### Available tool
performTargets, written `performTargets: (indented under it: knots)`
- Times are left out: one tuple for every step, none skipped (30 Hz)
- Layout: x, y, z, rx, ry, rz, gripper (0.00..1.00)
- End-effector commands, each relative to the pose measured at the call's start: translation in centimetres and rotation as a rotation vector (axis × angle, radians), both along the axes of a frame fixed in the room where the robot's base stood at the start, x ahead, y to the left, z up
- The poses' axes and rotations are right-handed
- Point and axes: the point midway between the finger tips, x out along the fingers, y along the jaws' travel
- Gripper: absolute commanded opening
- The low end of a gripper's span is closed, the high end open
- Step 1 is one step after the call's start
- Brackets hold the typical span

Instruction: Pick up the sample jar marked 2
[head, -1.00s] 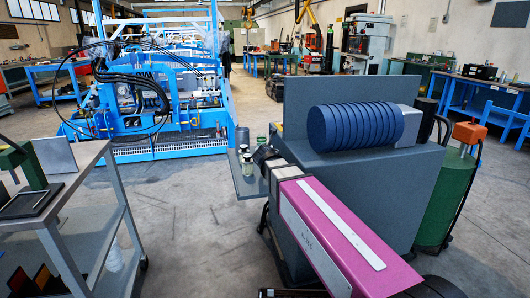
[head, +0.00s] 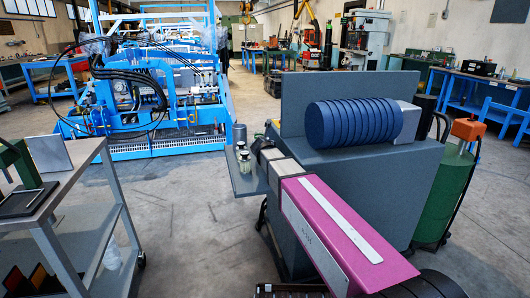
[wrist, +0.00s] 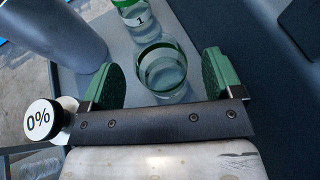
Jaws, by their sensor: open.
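My gripper (wrist: 159,66) is open, with green pads either side of a clear glass jar (wrist: 162,72) in the wrist view. The jar has a pale band; I cannot read a number on it. The pads look apart from it. Another glass jar with a green band and a label reading 1 (wrist: 138,17) stands just beyond it. In the head view small jars (head: 244,162) stand on a grey shelf (head: 247,187) left of my arm's end. Which of them is marked 2 cannot be told there.
A grey cylinder (wrist: 62,38) stands close to the left finger in the wrist view. A white disc reading 0% (wrist: 40,119) is at lower left. A grey cabinet with a ribbed blue drum (head: 354,123) is right of the shelf. A metal cart (head: 75,215) stands left, with bare floor between.

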Motion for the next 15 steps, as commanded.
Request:
performTargets:
  knots:
    - [1.1,0.1,-0.3,0.0,0.001,-0.001,0.86]
    - [1.5,0.1,-0.5,0.0,0.001,-0.001,0.86]
    - [1.9,0.0,-0.7,0.0,0.0,-0.001,0.86]
    - [2.2,0.0,-0.8,0.0,0.0,0.0,0.86]
    - [2.3,0.0,-0.8,0.0,0.0,0.0,0.86]
    - [2.4,0.0,-0.9,0.0,0.0,0.0,0.86]
    - [2.4,-0.1,-0.9,0.0,-0.001,0.0,0.86]
    - [2.4,-0.1,-0.9,0.0,-0.001,0.0,0.86]
    - [2.3,-0.1,-0.9,0.0,-0.001,0.0,0.86]
    - [2.3,-0.1,-0.9,0.0,-0.001,0.0,0.86]
    - [2.3,-0.1,-0.9,0.0,-0.001,0.0,0.86]
    - [2.3,-0.1,-0.9,0.0,-0.001,0.0,0.86]
    - [2.3,-0.1,-0.9,0.0,-0.001,0.0,0.76]
    - [2.3,-0.1,-0.9,0.0,-0.001,0.0,0.66]
    - [2.3,-0.1,-0.9,0.0,0.0,0.0,0.53]
